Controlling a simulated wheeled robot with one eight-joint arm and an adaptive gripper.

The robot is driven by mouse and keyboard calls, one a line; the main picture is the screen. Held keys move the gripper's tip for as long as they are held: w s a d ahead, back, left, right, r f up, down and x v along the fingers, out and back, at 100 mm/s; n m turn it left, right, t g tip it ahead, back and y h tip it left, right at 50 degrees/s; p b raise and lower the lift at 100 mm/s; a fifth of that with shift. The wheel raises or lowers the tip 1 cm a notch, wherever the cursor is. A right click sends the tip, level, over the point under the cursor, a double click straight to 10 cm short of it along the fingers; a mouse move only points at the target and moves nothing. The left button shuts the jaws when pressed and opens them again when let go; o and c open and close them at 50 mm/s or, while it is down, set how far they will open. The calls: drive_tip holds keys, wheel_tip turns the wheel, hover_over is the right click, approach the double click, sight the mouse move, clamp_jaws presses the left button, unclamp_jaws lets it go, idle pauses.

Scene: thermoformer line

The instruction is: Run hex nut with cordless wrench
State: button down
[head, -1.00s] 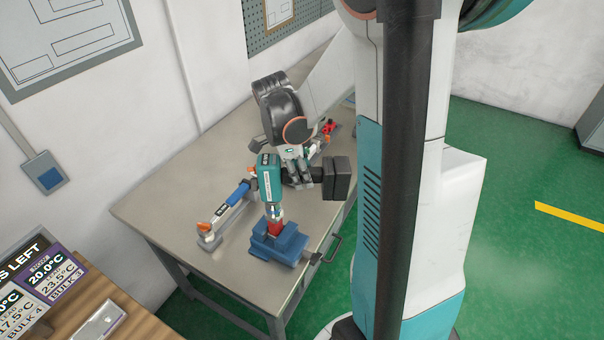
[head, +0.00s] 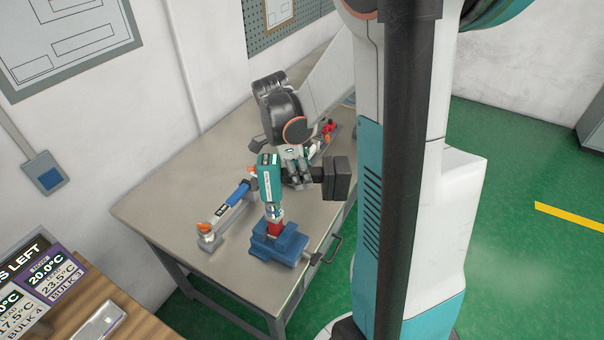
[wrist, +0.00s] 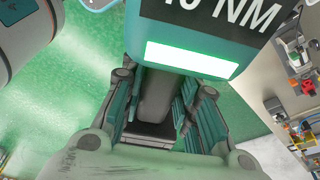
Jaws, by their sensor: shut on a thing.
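The cordless wrench (head: 269,178) is teal with a black battery end (head: 336,178). It stands nose down over the blue vise (head: 278,244) on the workbench. My gripper (head: 297,175) is shut on the wrench's handle; in the wrist view the fingers (wrist: 155,105) close around the dark grip. The wrist view also shows the wrench's teal body with a lit green panel (wrist: 192,58) and "NM" lettering. A red piece (head: 275,227) sits in the vise under the wrench's nose. The hex nut is hidden, and I cannot tell whether the socket is seated on it.
Red and orange items (head: 329,127) lie behind my gripper. A vise handle (head: 330,252) juts over the front edge. The bench's left part is clear.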

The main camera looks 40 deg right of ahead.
drive_tip(key=shift+r+p, duration=2)
drive_tip(key=shift+r, duration=1.3)
wheel_tip(320, 180, up, 5)
drive_tip(key=p, duration=0.3)
drive_tip(key=shift+f, duration=0.1)
